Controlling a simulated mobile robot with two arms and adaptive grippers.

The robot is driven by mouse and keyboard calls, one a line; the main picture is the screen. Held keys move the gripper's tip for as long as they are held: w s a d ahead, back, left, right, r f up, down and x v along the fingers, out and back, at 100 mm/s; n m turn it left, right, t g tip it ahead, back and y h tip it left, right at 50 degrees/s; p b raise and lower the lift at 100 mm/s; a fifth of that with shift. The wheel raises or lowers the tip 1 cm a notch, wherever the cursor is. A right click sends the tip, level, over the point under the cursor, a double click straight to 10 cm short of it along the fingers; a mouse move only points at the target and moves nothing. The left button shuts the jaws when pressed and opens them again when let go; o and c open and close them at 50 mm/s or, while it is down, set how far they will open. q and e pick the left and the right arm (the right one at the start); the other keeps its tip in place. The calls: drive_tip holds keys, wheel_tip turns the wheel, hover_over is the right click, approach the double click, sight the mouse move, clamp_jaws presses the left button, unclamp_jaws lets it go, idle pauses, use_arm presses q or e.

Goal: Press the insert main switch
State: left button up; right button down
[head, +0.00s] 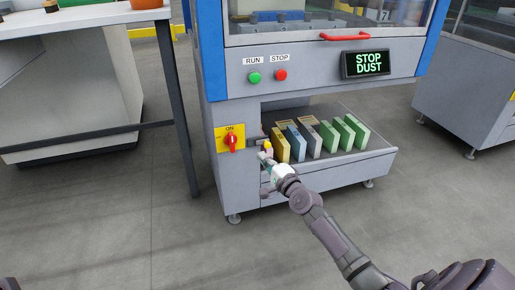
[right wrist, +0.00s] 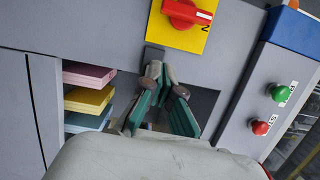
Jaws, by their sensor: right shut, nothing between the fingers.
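The main switch (head: 232,142) is a red rotary knob on a yellow plate marked ON, on the front left of the grey and blue machine. In the right wrist view the red knob (right wrist: 186,12) shows at the top, partly cut off by the frame edge. My right gripper (head: 264,157) is just right of and below the yellow plate in the head view. Its green-padded fingers (right wrist: 158,98) are shut and empty, pointing at the machine front below the plate, apart from the knob. My left gripper is not in view.
A green RUN button (head: 254,77) and a red STOP button (head: 281,75) sit above the switch. A display (head: 366,64) reads STOP DUST. An open bay right of the switch holds several coloured stacks (head: 305,138). A table (head: 90,17) stands at left; floor in front is clear.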

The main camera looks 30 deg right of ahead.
drive_tip(key=shift+s, duration=1.75)
